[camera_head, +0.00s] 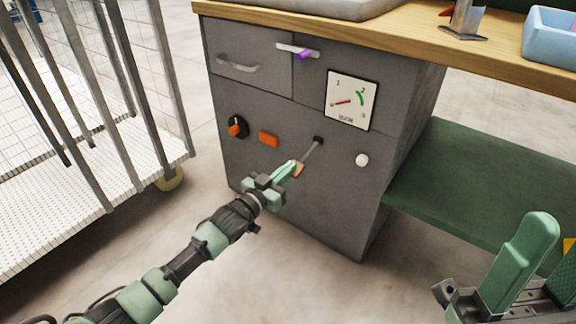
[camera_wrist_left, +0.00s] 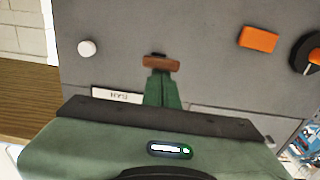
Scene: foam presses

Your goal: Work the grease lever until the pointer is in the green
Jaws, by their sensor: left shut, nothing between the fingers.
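The grease lever (camera_head: 310,152) is a thin grey rod coming out of a dark slot in the grey cabinet front, slanting down-left to a brown-orange grip (camera_head: 299,171). My left gripper (camera_head: 291,168) is shut and empty, its green fingertips right at the grip. In the left wrist view the grip (camera_wrist_left: 160,63) lies across the tips of the closed fingers (camera_wrist_left: 162,85); I cannot tell if they touch. The gauge (camera_head: 351,99) is a white square; its red pointer points left, away from the green arc at its right. My right gripper (camera_head: 541,262) is open at lower right.
A black-and-orange knob (camera_head: 236,127), an orange button (camera_head: 269,139) and a white knob (camera_head: 362,160) sit around the lever. Drawers with handles are above. A barred cart (camera_head: 110,190) stands left. A green shelf (camera_head: 470,180) extends right.

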